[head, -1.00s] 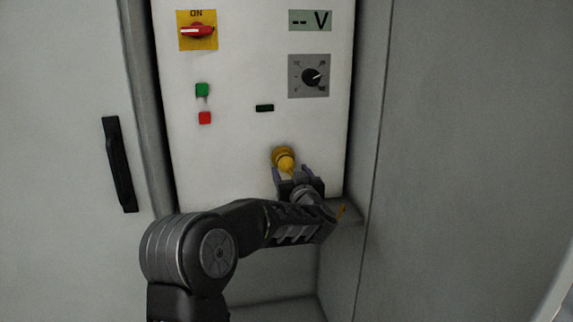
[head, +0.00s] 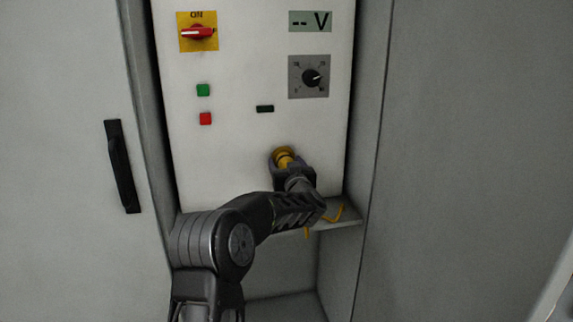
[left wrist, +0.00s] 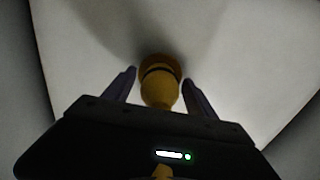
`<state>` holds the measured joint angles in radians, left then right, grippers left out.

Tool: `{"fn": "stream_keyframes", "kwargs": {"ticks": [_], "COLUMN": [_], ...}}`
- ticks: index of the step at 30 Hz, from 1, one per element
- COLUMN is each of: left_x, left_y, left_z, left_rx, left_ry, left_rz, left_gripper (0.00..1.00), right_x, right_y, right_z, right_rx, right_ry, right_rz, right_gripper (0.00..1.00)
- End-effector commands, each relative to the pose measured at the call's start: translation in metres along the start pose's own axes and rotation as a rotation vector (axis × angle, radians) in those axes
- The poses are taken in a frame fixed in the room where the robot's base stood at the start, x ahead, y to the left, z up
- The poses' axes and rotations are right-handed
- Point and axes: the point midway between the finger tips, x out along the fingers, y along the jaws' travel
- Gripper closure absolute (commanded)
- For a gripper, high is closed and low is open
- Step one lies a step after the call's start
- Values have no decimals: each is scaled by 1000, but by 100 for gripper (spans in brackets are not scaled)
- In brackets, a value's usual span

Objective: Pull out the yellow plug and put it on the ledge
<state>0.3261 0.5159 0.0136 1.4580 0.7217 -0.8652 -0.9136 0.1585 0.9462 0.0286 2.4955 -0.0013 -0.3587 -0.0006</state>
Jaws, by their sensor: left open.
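The yellow plug (head: 284,158) sits in its round socket low on the white panel in the head view. It also shows in the left wrist view (left wrist: 160,90), with a dark ring between plug and socket. My left gripper (head: 284,164) is right at the plug. In the wrist view its two fingers (left wrist: 158,92) stand open on either side of the plug, with a gap on each side. The ledge (head: 348,214) is the grey shelf below the panel, partly hidden behind my left arm. My right gripper is not in view.
A yellow cable (head: 335,215) shows at the ledge beside my arm. The panel (head: 235,150) carries a red switch (head: 198,32), green and red buttons, a dial (head: 311,77) and a display. Cabinet walls stand on both sides, and a door with a black handle (head: 122,166) is at left.

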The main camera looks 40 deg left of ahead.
Motion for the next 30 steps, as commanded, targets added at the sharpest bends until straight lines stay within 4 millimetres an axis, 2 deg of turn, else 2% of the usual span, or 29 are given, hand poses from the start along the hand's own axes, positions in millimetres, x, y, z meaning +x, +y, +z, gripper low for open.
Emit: {"fn": "stream_keyframes", "kwargs": {"ticks": [30], "left_x": [0], "left_y": [0], "left_z": [-1], "left_rx": [1], "left_ry": [0], "left_rz": [0], "left_gripper": [35], "right_x": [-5], "right_y": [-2], "right_z": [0], "right_rx": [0], "right_ry": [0], "right_rz": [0], "right_gripper": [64]}}
